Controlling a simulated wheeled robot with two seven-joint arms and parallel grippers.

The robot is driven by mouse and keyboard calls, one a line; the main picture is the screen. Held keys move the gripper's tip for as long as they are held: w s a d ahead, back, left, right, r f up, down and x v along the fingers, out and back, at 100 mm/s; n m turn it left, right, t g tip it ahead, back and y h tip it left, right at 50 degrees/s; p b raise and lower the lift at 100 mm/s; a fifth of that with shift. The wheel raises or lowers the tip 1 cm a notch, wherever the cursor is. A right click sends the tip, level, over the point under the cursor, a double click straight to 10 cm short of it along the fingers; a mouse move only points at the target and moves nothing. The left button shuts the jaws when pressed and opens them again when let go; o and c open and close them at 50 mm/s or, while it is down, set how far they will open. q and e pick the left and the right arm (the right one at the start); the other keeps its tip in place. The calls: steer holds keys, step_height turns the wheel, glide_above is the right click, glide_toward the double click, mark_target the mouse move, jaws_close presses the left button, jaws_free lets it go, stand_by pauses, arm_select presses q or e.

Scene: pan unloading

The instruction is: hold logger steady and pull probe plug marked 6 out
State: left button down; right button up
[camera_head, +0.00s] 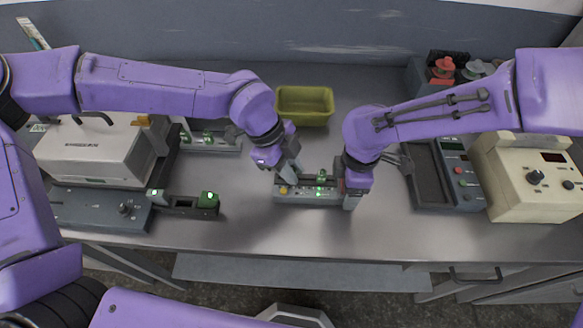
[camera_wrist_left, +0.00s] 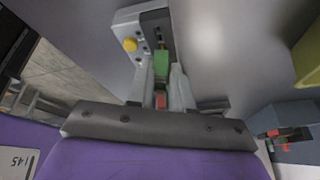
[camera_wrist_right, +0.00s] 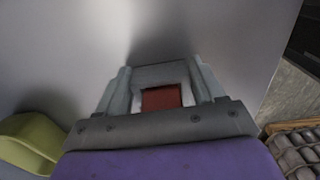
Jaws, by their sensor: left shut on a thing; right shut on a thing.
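The logger (camera_head: 308,199) is a low grey block on the bench. It has a yellow button (camera_head: 284,189) at its left end and green lit parts (camera_head: 321,190) along its top. My left gripper (camera_head: 291,179) comes down at the logger's left part. In the left wrist view its fingers are shut around a small plug (camera_wrist_left: 161,63), green with a red part near the palm. The number on the plug cannot be read. My right gripper (camera_head: 350,198) is shut on the logger's right end, which shows in the right wrist view as a grey block (camera_wrist_right: 160,73) with a red-brown patch.
A yellow-green bin (camera_head: 304,116) stands behind the logger. Similar units with green parts stand at the left (camera_head: 184,207) and back left (camera_head: 214,146). A white machine (camera_head: 90,150) is at the left, a beige box (camera_head: 530,180) at the right. The bench front is clear.

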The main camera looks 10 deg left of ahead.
arm_select(q)
steer(key=shift+s+r, duration=0.1)
steer(key=shift+r, duration=0.25)
steer(key=shift+r, duration=1.3)
steer(key=shift+s, duration=0.1)
arm_select(e)
steer(key=o, duration=1.4)
step_height(320, 180, up, 12)
steer(key=shift+r, duration=0.1)
